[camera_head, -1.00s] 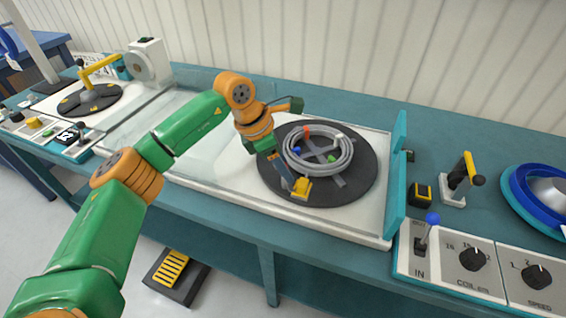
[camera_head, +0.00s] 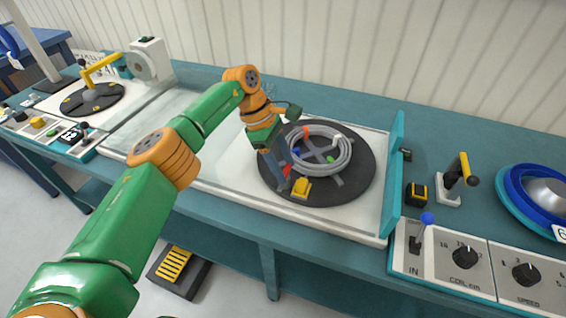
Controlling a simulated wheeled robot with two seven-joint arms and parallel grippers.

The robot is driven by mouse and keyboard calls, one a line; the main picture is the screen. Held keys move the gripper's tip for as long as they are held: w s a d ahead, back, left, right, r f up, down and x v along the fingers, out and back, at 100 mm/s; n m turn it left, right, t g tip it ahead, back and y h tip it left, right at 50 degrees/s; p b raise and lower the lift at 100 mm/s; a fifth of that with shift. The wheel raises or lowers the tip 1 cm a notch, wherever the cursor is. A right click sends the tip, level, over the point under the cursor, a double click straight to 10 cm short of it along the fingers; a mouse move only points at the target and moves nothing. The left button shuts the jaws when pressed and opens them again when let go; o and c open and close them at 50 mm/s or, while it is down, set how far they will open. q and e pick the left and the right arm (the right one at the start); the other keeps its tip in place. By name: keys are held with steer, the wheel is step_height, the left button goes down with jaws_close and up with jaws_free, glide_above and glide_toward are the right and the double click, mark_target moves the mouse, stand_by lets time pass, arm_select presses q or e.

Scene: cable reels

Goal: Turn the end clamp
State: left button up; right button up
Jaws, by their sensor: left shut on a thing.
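A grey coil of cable (camera_head: 343,143) lies on a dark round turntable (camera_head: 352,190), among small orange, blue and green pegs. The end clamp (camera_head: 301,188) is a yellow block at the near left edge of the coil. A small red part (camera_head: 287,170) shows beside it, at the fingers. My left gripper (camera_head: 283,181) points down and is shut at the clamp's left side. The fingers hide part of what they hold, so the exact grip cannot be made out. My right gripper is not in view.
A teal upright panel (camera_head: 396,170) stands right of the turntable. Beyond it are a yellow-handled lever (camera_head: 463,172), a tape measure (camera_head: 416,194), a control panel (camera_head: 490,268) and a blue reel (camera_head: 520,205). A second dark turntable (camera_head: 92,101) is at the far left.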

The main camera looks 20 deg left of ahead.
mark_target(287, 169)
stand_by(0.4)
arm_select(q)
steer(key=o, duration=1.4)
steer(key=shift+d, duration=0.1)
steer(key=shift+c, duration=0.2)
steer(key=v, duration=0.4)
steer(key=p+v, duration=0.2)
steer(key=v, duration=0.1)
